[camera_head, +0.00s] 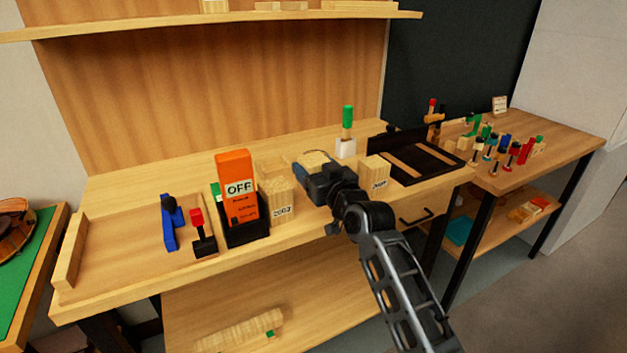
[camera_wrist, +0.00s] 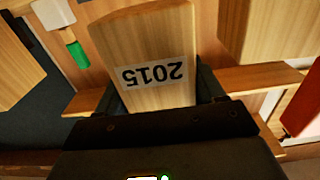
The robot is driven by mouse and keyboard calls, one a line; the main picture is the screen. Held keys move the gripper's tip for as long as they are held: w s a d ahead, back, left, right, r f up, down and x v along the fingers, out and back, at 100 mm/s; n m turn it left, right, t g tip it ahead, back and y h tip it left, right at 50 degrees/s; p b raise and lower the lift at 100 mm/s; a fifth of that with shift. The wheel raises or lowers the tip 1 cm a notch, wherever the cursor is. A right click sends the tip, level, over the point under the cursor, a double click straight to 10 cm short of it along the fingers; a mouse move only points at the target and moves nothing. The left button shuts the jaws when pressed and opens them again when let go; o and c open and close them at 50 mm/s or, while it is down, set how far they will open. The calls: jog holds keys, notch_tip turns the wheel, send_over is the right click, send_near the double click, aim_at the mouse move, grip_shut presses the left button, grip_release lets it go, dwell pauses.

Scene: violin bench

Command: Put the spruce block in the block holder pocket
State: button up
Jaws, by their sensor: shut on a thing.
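A pale wooden block (camera_wrist: 150,45) with a white label reading 2015, upside down in the wrist view, is between the fingers of my gripper (camera_wrist: 155,95). My gripper is shut on it. In the head view my gripper (camera_head: 322,178) is over the bench between two other wooden blocks, and only the top of the held block (camera_head: 314,159) shows behind it. The block's lower part is hidden there. Wooden strips (camera_wrist: 257,78) run on either side of the held block in the wrist view. I cannot make out the holder pocket itself.
A block labelled 2002 (camera_head: 279,198) stands left of my gripper, and another labelled block (camera_head: 375,173) stands right. An orange box marked OFF (camera_head: 237,185) sits in a black holder (camera_head: 246,233). A green-handled tool (camera_head: 347,117) stands behind. The left tray has bare space.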

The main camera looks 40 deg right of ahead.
jog(key=shift+w+a+f, duration=0.1)
jog(key=shift+f, duration=1.95)
jog(key=shift+f+b, duration=0.15)
jog(key=shift+b, duration=0.2)
jog(key=o, duration=0.9)
jog(key=shift+c, duration=0.2)
jog(key=shift+r+p, duration=0.25)
jog(key=shift+p, duration=0.05)
jog(key=b+v, duration=0.2)
jog(key=v, duration=1)
